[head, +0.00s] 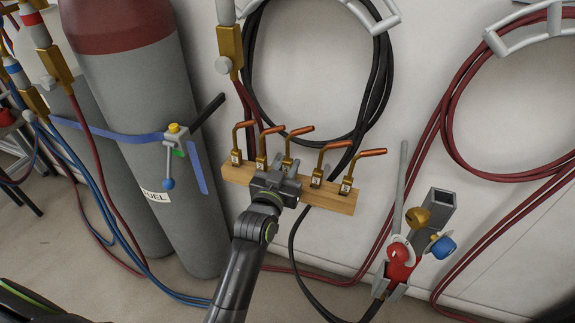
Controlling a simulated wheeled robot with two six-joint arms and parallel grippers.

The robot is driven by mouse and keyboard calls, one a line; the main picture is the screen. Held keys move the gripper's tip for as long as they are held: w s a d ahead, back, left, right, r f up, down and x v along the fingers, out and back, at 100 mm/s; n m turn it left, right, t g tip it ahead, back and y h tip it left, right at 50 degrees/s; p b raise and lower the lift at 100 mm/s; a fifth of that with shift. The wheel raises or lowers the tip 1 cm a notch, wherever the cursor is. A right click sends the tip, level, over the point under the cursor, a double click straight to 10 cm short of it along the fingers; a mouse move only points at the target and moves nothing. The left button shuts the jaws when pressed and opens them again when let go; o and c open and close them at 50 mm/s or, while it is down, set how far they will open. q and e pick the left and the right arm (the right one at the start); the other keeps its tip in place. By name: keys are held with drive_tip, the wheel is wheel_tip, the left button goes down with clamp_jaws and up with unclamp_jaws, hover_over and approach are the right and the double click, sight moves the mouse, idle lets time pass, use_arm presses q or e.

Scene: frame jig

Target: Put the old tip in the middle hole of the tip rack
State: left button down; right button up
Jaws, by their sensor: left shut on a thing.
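The wooden tip rack (330,200) hangs on the pale wall, with several bent copper tips on brass bases standing along it. My left gripper (280,178) is at the middle of the rack, in front of it. It is shut on the old tip (289,148), which stands upright at the middle position between the tips on either side. The gripper hides the old tip's lower end and the middle hole, so I cannot tell whether it sits in the hole. My right gripper is not in view.
Neighbouring tips (262,150) and (318,172) stand close on both sides of the gripper. A grey gas cylinder (140,120) stands at the left. A torch with red (400,262) and blue knobs is at the lower right. Black and red hoses hang on the wall.

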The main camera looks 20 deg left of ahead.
use_arm(q)
drive_tip(key=shift+f+b, duration=0.35)
drive_tip(key=shift+f, duration=0.35)
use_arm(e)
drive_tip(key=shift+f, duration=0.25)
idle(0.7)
use_arm(q)
drive_tip(key=c, duration=1.2)
unclamp_jaws()
drive_tip(key=shift+o, duration=0.2)
